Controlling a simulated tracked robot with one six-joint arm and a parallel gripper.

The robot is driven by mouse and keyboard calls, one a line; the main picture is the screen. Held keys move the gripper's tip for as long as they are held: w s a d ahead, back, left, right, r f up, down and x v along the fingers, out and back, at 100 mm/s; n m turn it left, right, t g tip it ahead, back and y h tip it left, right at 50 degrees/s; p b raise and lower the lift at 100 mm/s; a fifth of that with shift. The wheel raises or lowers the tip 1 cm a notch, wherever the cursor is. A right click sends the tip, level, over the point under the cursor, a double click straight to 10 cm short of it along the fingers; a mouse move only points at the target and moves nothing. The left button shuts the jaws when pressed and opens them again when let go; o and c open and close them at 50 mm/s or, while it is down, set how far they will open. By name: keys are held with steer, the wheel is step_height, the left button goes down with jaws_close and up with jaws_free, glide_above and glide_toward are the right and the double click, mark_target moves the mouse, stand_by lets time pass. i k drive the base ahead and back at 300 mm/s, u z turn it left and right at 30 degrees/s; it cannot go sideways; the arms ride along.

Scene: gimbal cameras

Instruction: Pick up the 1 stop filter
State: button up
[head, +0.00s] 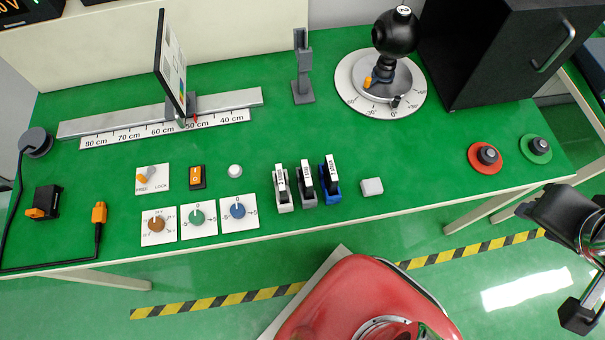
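Three small upright filter pieces with white labels stand side by side near the front edge of the green table, in a light grey holder (283,203), a dark grey holder (307,198) and a blue holder (330,194). Their labels are too small to read, so I cannot tell which is the 1 stop filter. Dark parts of my arm and gripper (578,262) show at the lower right edge, off the table's front and well to the right of the filters. They are partly cut off, and I cannot make out the finger opening.
Left of the filters are dial plates (198,218), an orange switch (197,176) and a white knob (235,171). A pale block (372,187) sits to their right. Behind stand a grey post (303,70) and a round dial base (352,92). Red (477,164) and green (530,151) discs lie right.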

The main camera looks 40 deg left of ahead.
mark_target(305, 175)
steer(key=u, duration=0.05)
steer(key=k, duration=1.8)
steer(key=u, duration=1.6)
steer(key=i, duration=1)
steer(key=u, duration=0.05)
